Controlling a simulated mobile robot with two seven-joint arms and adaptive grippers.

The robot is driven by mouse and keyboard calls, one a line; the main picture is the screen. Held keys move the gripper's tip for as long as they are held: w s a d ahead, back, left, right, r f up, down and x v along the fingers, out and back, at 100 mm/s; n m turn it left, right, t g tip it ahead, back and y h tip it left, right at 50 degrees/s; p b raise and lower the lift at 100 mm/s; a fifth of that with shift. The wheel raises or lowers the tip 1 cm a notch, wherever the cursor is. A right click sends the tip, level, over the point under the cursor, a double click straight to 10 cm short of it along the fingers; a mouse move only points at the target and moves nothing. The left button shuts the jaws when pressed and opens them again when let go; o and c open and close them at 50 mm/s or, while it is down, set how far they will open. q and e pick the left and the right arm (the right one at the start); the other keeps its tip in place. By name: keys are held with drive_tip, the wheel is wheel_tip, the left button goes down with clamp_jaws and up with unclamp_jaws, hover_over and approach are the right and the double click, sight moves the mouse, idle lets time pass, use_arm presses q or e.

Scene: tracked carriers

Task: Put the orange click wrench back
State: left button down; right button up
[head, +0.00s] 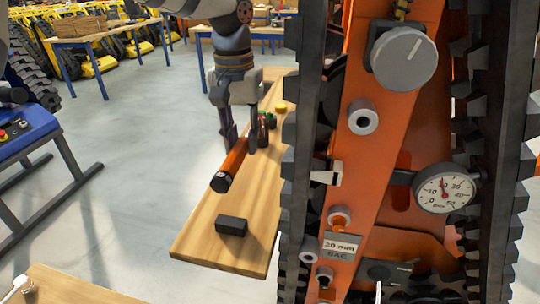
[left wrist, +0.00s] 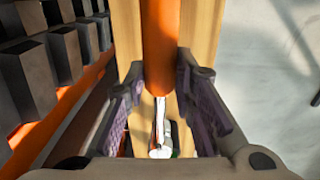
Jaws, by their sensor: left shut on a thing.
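The orange click wrench (head: 232,162) has an orange handle with a dark end cap, tilted towards the lower left over a wooden bench. My left gripper (head: 240,142) reaches down from above and is shut on it, one finger on each side. In the left wrist view the orange handle (left wrist: 161,45) runs from the top edge between the fingers (left wrist: 158,105), and a thin silvery shaft lies below it. The wrench's far end is hidden by the gripper. I cannot tell whether the handle touches the bench. My right gripper is not in view.
The wooden bench (head: 205,233) holds a black block (head: 231,226), a yellow round item (head: 281,107) and small green and red items by the gripper. The orange tracked carrier (head: 350,150), with a gauge (head: 443,189), stands close on the right.

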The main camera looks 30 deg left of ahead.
use_arm(q)
drive_tip(key=f, duration=0.9)
drive_tip(key=shift+s+f+b, duration=0.3)
drive_tip(key=shift+s, duration=0.05)
drive_tip(key=shift+r, duration=0.1)
drive_tip(key=c, duration=1.3)
unclamp_jaws()
drive_tip(key=shift+c, duration=0.2)
wheel_tip(320, 180, up, 12)
drive_tip(key=shift+a+p, duration=0.1)
drive_tip(key=shift+p, duration=0.25)
